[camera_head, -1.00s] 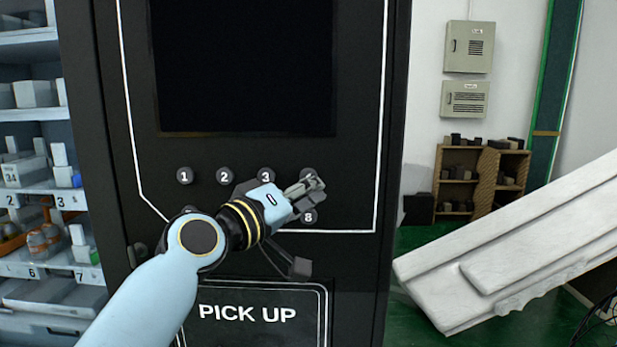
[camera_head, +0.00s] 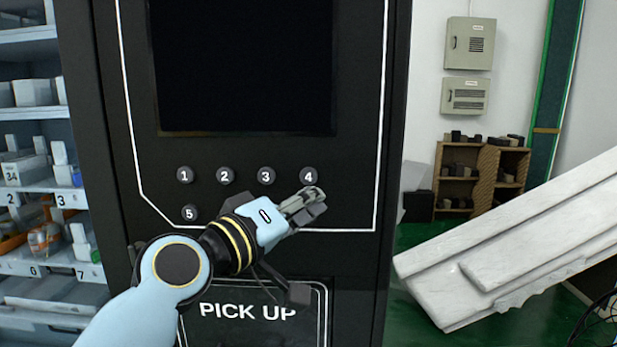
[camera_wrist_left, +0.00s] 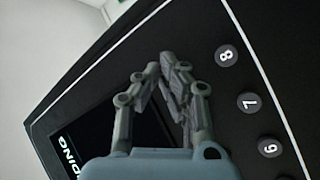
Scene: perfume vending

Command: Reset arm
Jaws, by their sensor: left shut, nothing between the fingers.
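My left gripper (camera_head: 305,204) is in front of the black vending machine's button panel, low on its right side. Its fingers are together with nothing between them, and it hides the lower right buttons in the head view. Round buttons 1 (camera_head: 185,175), 2 (camera_head: 225,175), 3 (camera_head: 266,175), 4 (camera_head: 309,175) and 5 (camera_head: 190,213) show there. In the left wrist view the gripper (camera_wrist_left: 163,62) points along the panel, apart from button 8 (camera_wrist_left: 227,55), button 7 (camera_wrist_left: 249,104) and button 6 (camera_wrist_left: 270,147). My right gripper is not in view.
The dark screen (camera_head: 243,65) is above the buttons and the PICK UP hatch (camera_head: 250,335) is below. Shelves with boxes (camera_head: 35,172) stand at the left. A white slab-like object (camera_head: 520,245) slants in at the right. A small wooden shelf (camera_head: 480,180) stands behind.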

